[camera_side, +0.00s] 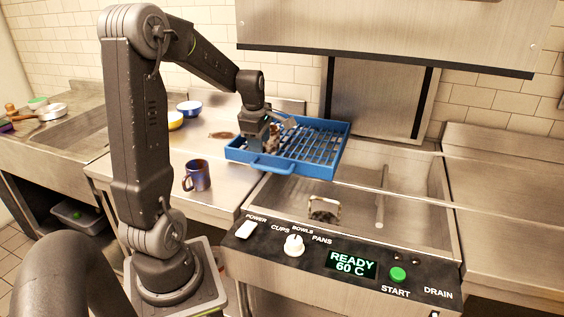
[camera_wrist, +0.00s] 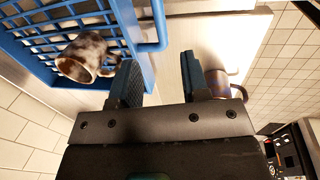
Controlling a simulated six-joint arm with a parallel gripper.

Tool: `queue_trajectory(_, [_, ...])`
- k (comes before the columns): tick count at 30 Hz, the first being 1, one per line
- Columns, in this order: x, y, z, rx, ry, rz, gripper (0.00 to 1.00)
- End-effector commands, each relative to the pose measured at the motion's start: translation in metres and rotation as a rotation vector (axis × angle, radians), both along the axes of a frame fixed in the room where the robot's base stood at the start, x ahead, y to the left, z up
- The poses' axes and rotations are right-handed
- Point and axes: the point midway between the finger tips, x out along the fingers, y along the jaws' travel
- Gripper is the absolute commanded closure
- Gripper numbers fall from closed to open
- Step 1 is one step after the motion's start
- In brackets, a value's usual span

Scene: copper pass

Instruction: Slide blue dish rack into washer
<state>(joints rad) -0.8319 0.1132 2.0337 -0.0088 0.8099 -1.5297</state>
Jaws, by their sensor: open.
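The blue dish rack (camera_side: 338,155) lies across the left edge of the washer basin (camera_side: 425,212), partly over the left counter and partly over the basin. Its handle (camera_side: 270,166) sticks out at the near left side. The wrist view shows the rack's grid and blue handle (camera_wrist: 155,25) at upper left. A stained mug (camera_wrist: 85,58) lies tipped in the rack. My gripper (camera_wrist: 158,62) is open, with nothing between its fingers; the handle shows beyond the fingertips. In the side view my gripper (camera_side: 262,150) is at the rack's left end, and its fingertips are hard to make out.
The washer hood (camera_side: 385,25) is raised above the basin. A dark blue mug (camera_side: 197,175) stands on the counter left of the rack. Yellow (camera_side: 175,121) and blue (camera_side: 189,108) bowls stand behind it. The control panel (camera_side: 340,255) reads READY 60 C. The right counter (camera_side: 510,200) is clear.

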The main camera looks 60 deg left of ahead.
Motion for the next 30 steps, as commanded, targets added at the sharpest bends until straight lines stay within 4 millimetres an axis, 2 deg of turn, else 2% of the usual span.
queue_trajectory(1, [-0.001,-0.001,0.011,0.004,-0.003,0.0,0.58])
queue_trajectory(5, [-0.004,-0.005,0.035,0.004,-0.004,0.0,0.58])
queue_trajectory(10, [0.008,-0.036,0.029,0.027,-0.034,-0.176,0.58])
queue_trajectory(16, [0.011,-0.071,0.044,0.078,-0.032,-0.411,0.58])
queue_trajectory(30, [0.0,-0.157,0.067,0.215,-0.026,-0.988,0.58])
